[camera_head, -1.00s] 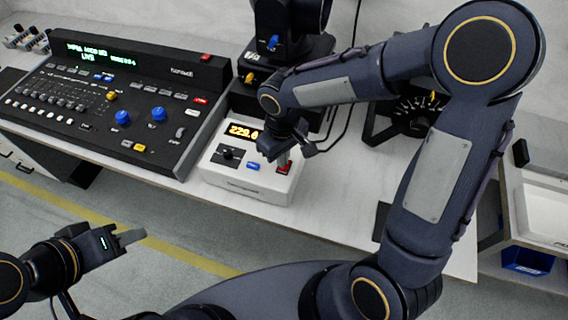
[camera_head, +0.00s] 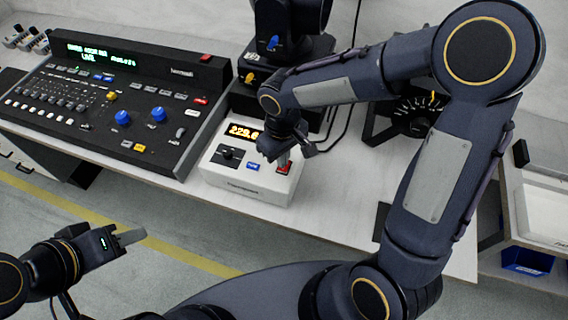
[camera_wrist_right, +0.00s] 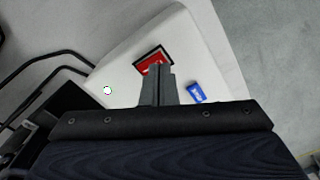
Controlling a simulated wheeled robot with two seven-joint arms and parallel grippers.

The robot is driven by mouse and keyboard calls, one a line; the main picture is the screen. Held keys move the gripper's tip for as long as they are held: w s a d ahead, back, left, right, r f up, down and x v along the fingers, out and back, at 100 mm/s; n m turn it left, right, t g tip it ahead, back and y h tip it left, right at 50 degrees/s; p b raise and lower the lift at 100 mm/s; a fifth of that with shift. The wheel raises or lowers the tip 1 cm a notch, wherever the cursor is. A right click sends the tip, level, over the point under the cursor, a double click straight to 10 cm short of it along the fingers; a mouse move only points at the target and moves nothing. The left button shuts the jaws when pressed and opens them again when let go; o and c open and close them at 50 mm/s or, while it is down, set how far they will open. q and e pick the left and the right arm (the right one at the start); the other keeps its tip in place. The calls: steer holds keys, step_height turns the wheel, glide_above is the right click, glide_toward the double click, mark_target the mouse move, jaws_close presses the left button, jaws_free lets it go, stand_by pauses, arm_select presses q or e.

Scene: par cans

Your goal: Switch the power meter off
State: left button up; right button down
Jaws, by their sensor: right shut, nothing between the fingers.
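The power meter (camera_head: 243,186) is a white box on the table with a lit amber display (camera_head: 243,131), a black knob (camera_head: 229,154), a blue button (camera_head: 253,166) and a red rocker switch (camera_head: 284,167) in a dark frame. My right gripper (camera_head: 283,158) is shut and empty, pointing down at the red switch. In the right wrist view the closed fingertips (camera_wrist_right: 157,72) overlap the lower part of the red switch (camera_wrist_right: 153,63); I cannot tell whether they touch it. The blue button (camera_wrist_right: 196,92) is beside them. My left gripper (camera_head: 130,237) is away over the floor, its finger opening unclear.
A lighting console (camera_head: 115,100) stands left of the meter. A stage light on a black base (camera_head: 275,60) is behind it, with black cables (camera_head: 345,90) nearby. A black dial unit (camera_head: 405,115) is at right. Bare table lies in front right.

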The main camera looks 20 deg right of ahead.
steer(key=shift+f+b, duration=0.8)
steer(key=shift+f, duration=0.15)
stand_by(0.9)
steer(key=shift+r, duration=0.1)
steer(key=shift+r+p, duration=2.7)
steer(key=shift+r, duration=0.8)
steer(key=s+d+r+m+t+y, duration=0.2)
steer(key=s+d+r+m, duration=0.1)
steer(key=s, duration=0.5)
steer(key=s+d+r+m+t+y, duration=0.1)
steer(key=s+d+r+m+t, duration=0.2)
steer(key=s+d+r, duration=0.3)
steer(key=shift+s+m+t+y, duration=0.3)
steer(key=shift+s+m+y, duration=0.1)
steer(key=shift+s, duration=0.7)
